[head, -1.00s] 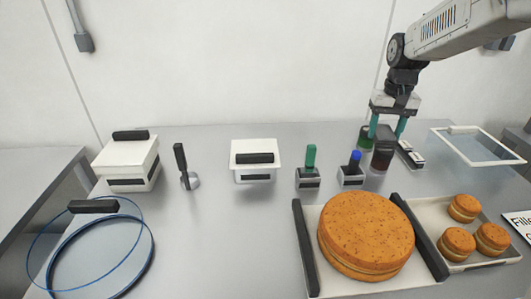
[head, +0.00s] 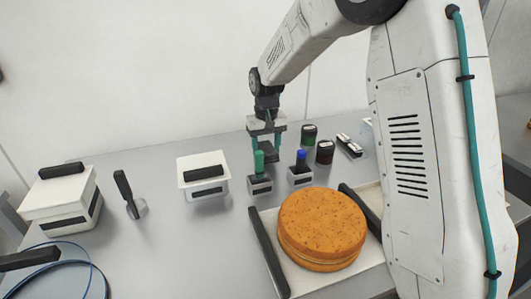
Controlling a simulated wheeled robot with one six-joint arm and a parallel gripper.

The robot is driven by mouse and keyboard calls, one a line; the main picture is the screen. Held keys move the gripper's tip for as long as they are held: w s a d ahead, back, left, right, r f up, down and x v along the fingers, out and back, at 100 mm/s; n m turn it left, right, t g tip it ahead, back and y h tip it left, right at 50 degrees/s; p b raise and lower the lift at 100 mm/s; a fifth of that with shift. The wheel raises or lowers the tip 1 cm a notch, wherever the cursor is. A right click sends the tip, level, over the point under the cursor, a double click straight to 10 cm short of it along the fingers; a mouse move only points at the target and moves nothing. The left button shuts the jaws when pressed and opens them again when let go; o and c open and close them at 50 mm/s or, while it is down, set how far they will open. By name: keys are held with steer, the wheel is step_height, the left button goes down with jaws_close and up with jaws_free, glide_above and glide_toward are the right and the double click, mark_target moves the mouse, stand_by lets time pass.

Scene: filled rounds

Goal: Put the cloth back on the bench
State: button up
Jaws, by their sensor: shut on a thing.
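I cannot make out any cloth in the head view. My gripper (head: 267,154) hangs pointing down over the back part of the grey bench (head: 150,245), above or behind a green-handled tool (head: 259,162) in its block. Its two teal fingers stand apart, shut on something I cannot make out. The green handle overlaps the left finger in the picture, and I cannot tell whether they touch. My own arm covers the right side of the bench.
A sandwich cake (head: 322,228) lies on a pale tray (head: 350,280) with dark handles. A blue-handled tool (head: 301,160), jars with green (head: 309,132) and dark red (head: 325,152) contents, and lidded white boxes (head: 203,176) (head: 58,198) stand around. Bare bench lies left of the cake tray.

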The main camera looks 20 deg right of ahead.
steer(key=shift+f, duration=1.1)
steer(key=shift+f, duration=0.15)
steer(key=o, duration=1)
steer(key=shift+o, duration=0.2)
